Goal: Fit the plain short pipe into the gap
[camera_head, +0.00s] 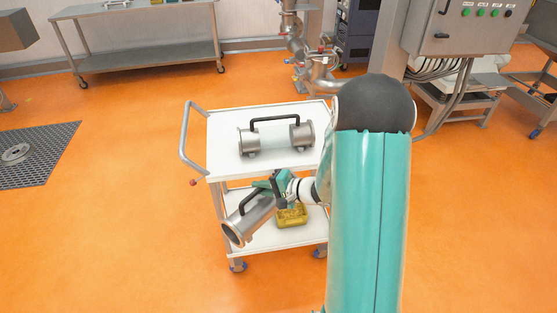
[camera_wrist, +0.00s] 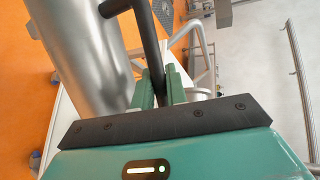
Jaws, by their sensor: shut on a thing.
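The plain short pipe (camera_head: 250,219) is a steel cylinder with flanged ends and a black bar handle. It hangs tilted in front of the cart, its open end toward the lower left. My gripper (camera_head: 274,186) is shut on its handle. In the wrist view the green fingers of my gripper (camera_wrist: 161,90) clasp the black handle (camera_wrist: 148,45), with the steel pipe body (camera_wrist: 85,55) to the left. Steel pipework with clamps (camera_head: 318,72) stands behind the cart; I cannot make out the gap there.
A white cart (camera_head: 222,133) with a bent rail handle carries a second pipe (camera_head: 249,141) with a see-through middle and black handle. A yellow box (camera_head: 291,215) sits on its lower shelf. A control cabinet (camera_head: 455,27) stands back right.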

